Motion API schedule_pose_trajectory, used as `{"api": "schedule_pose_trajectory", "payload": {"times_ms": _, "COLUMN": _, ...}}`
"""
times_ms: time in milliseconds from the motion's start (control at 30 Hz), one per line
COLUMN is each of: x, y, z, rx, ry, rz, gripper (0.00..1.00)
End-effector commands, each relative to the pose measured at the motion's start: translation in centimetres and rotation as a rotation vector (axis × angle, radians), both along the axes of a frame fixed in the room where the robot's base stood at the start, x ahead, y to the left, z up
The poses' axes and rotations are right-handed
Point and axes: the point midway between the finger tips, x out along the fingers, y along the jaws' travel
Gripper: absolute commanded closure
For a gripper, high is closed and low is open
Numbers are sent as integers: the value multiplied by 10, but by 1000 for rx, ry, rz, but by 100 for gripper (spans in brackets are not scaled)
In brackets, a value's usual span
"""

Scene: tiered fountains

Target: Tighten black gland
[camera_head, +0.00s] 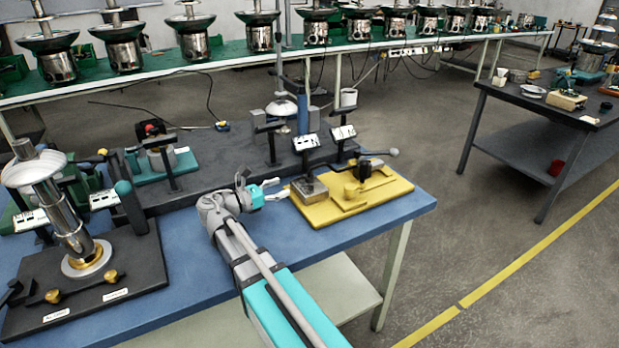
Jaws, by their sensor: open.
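A yellow board (322,212) lies on the right part of the blue table. On it stand a black fitting (378,173), which may be the black gland, a small yellow block (352,191) and a grey metal box (309,190). A dark lever with a grey knob (393,152) reaches right from behind the fitting. The gland is too small to make out clearly. My gripper (279,188) is open and empty, just left of the yellow board and apart from the black fitting. It points right, towards the metal box.
Upright labelled stands (306,142) rise behind the board on a dark grey base (220,172). A metal column fixture (70,215) stands at left. The blue table (205,285) is clear at front centre. A dark table (540,105) stands apart at right.

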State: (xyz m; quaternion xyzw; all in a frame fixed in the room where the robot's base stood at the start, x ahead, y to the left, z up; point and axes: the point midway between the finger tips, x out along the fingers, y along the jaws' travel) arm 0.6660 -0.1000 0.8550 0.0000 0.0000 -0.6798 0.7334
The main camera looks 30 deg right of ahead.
Motion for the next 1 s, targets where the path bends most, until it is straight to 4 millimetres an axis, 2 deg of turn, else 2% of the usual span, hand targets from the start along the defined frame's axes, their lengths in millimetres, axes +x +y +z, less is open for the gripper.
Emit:
{"api": "schedule_pose_trajectory", "payload": {"times_ms": 600, "x": 6, "y": -76, "z": 0, "rx": 0, "ry": 0, "rz": 0, "gripper": 29}}
{"api": "schedule_pose_trajectory", "payload": {"times_ms": 800, "x": 7, "y": -91, "z": 0, "rx": 0, "ry": 0, "rz": 1, "gripper": 29}}
{"api": "schedule_pose_trajectory", "payload": {"times_ms": 1000, "x": 8, "y": -97, "z": 0, "rx": 0, "ry": 0, "rz": 3, "gripper": 29}}
